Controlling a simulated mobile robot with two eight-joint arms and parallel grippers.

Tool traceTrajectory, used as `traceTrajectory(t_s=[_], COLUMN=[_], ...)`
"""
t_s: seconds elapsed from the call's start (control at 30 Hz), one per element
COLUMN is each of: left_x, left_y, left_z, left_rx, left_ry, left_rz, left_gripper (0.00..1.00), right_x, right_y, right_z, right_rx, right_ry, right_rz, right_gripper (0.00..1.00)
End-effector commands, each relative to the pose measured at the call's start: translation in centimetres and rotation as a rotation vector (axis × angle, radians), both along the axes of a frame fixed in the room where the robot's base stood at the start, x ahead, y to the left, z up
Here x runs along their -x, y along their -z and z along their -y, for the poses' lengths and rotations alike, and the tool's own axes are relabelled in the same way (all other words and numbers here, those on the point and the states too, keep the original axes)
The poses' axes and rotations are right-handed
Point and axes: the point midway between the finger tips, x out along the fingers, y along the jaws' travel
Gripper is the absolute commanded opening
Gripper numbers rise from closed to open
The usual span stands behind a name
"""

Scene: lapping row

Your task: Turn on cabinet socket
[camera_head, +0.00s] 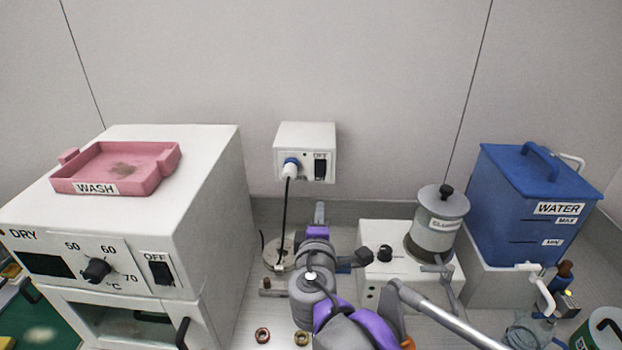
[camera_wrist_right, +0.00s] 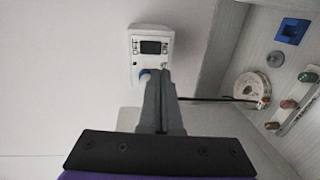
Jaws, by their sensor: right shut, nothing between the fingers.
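The cabinet socket (camera_head: 291,136) is a small white box on the back wall. Its black rocker switch (camera_head: 320,167) has an OFF label above it, and a blue-and-white plug (camera_head: 290,168) with a black cable sits to the left of the switch. My right gripper (camera_head: 320,206) is below the box, apart from the switch in this view, with its fingers pointing toward the wall. In the right wrist view the shut, empty fingers (camera_wrist_right: 158,74) overlap the lower edge of the socket box (camera_wrist_right: 138,34); the dark switch (camera_wrist_right: 152,47) shows beyond them. My left gripper is not in view.
A white dryer (camera_head: 215,180) with a pink WASH tray (camera_head: 165,172) on top stands left. A white base with a grey canister (camera_head: 444,204) and a blue WATER tank (camera_head: 510,185) stand right. Small metal rings (camera_head: 262,335) lie in front.

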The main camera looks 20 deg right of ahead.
Motion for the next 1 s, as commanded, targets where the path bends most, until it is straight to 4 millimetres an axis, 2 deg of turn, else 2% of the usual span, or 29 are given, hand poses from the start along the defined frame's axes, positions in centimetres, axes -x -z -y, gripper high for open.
traceTrajectory(t_s=[0.43,0.57,0.67,1.0], left_x=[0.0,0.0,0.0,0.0], left_y=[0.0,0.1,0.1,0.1], left_z=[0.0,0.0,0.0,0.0], left_rx=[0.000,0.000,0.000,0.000], left_ry=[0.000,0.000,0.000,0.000], left_rz=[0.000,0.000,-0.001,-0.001], left_gripper=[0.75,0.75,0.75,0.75], right_x=[-0.3,-1.2,-2.5,-9.0], right_y=[-0.2,-0.1,0.1,1.0], right_z=[-0.1,0.3,1.1,4.2], right_rx=[0.013,0.013,0.013,0.013], right_ry=[-0.006,-0.006,-0.003,-0.004], right_rz=[0.003,0.003,0.002,0.002], right_gripper=[0.00,0.00,0.00,0.00])
